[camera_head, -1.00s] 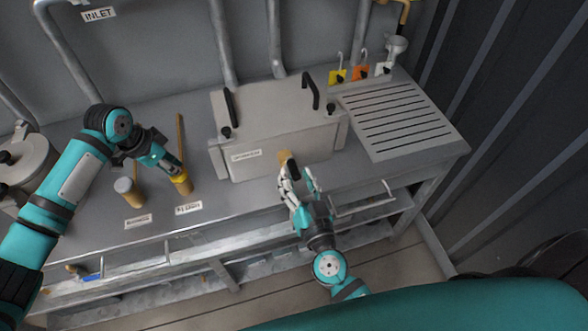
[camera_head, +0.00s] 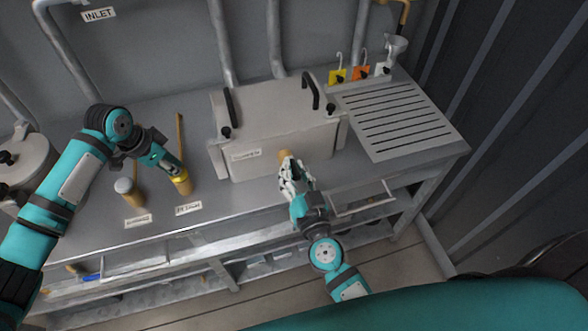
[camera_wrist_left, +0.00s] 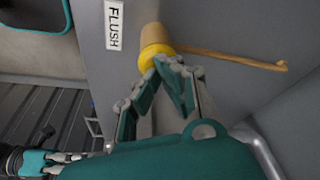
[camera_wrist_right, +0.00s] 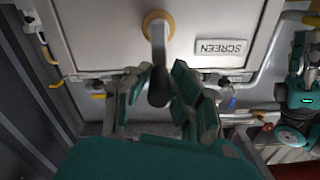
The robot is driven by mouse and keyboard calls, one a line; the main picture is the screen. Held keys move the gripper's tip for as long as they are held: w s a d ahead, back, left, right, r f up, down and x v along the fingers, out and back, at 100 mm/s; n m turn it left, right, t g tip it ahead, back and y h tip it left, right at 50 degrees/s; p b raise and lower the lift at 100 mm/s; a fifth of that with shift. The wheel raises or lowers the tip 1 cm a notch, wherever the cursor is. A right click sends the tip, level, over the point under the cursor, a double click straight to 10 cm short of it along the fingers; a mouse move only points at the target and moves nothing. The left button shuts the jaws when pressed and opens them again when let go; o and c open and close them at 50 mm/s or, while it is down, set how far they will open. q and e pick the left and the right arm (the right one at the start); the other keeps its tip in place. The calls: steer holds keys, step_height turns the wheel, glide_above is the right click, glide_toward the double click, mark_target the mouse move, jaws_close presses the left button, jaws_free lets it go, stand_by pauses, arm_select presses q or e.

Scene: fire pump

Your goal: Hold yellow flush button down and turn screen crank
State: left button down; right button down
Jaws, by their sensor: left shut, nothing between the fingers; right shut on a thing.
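The flush button (camera_head: 182,184) is a tan cylinder with a yellow band, standing on the bench behind its label. In the left wrist view the button (camera_wrist_left: 152,50) is at the fingertips of my left gripper (camera_wrist_left: 168,64). That gripper is shut, with its tips against the yellow part; how far the button is pressed I cannot tell. The screen crank (camera_wrist_right: 158,50) has a brass hub on the grey box front and a dark grip pointing down in the right wrist view. My right gripper (camera_wrist_right: 158,85) is shut around that grip. In the head view its fingers hide the grip.
The grey box (camera_head: 270,110) with two black handles stands on the bench. A second, grey-capped cylinder (camera_head: 124,187) stands left of the flush button. A slotted drain panel (camera_head: 398,122) and small yellow, orange and white valve plates are at right. Open shelving lies below the bench.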

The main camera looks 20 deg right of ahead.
steer(key=shift+d, duration=0.1)
steer(key=d+f+m, duration=0.1)
steer(key=m, duration=0.5)
steer(key=d+f+m, duration=0.1)
steer(key=f+m, duration=0.1)
steer(key=m, duration=0.4)
steer(key=d+f+m, duration=0.1)
steer(key=d+m, duration=0.1)
steer(key=m, duration=0.4)
steer(key=shift+d+f, duration=0.1)
steer(key=shift+f, duration=0.2)
steer(key=m, duration=0.2)
steer(key=f+m, duration=0.1)
steer(key=m, duration=0.1)
steer(key=f+m, duration=0.1)
steer(key=shift+a+m, duration=0.25)
steer(key=shift+m, duration=0.15)
steer(key=c, duration=1.2)
jaws_free()
